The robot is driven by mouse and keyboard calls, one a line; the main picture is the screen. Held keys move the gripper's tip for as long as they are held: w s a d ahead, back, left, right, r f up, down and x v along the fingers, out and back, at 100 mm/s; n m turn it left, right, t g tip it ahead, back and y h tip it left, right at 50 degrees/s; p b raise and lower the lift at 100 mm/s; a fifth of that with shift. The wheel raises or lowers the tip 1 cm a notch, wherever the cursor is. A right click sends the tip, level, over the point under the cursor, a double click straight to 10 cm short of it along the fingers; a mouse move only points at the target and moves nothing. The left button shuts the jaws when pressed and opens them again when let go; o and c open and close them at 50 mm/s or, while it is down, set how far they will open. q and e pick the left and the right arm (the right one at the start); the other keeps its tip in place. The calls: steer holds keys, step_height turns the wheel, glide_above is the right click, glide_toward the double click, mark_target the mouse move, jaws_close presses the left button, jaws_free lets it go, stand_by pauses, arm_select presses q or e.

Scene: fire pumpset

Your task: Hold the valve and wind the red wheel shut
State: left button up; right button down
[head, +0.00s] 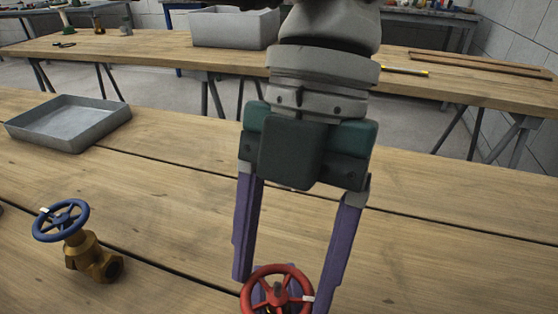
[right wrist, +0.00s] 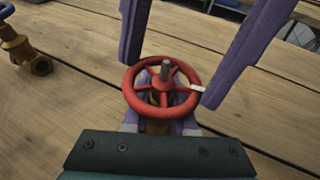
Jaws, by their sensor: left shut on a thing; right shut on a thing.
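The red wheel (head: 278,292) sits at the bottom edge of the head view, on a brass valve (right wrist: 158,126) that is mostly hidden beneath it. A white mark shows on the rim's right side in both views. My right gripper (head: 284,290) comes down from above, its long purple fingers on opposite sides of the wheel and shut on it. The wheel also shows in the right wrist view (right wrist: 163,87). My left gripper (right wrist: 161,122) is low under the wheel, its fingers on either side of the valve body and shut on it; the contact is partly hidden.
A second brass valve (head: 92,258) with a blue wheel (head: 61,220) stands on the wooden bench at left. A grey metal tray (head: 70,122) lies behind it. Bare bench surface (head: 450,265) is clear on the right. Another bench (head: 150,45) stands beyond a floor gap.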

mark_target(288, 285)
arm_select(q)
steer(key=m, duration=0.2)
steer(key=m+t+y, duration=0.1)
steer(key=m, duration=0.2)
steer(key=shift+s+d+y, duration=0.15)
steer(key=shift+s+y, duration=0.05)
steer(key=shift+y, duration=0.1)
stand_by(0.4)
steer(key=o, duration=1.1)
steer(key=shift+r, duration=0.1)
step_height(288, 285, up, 10)
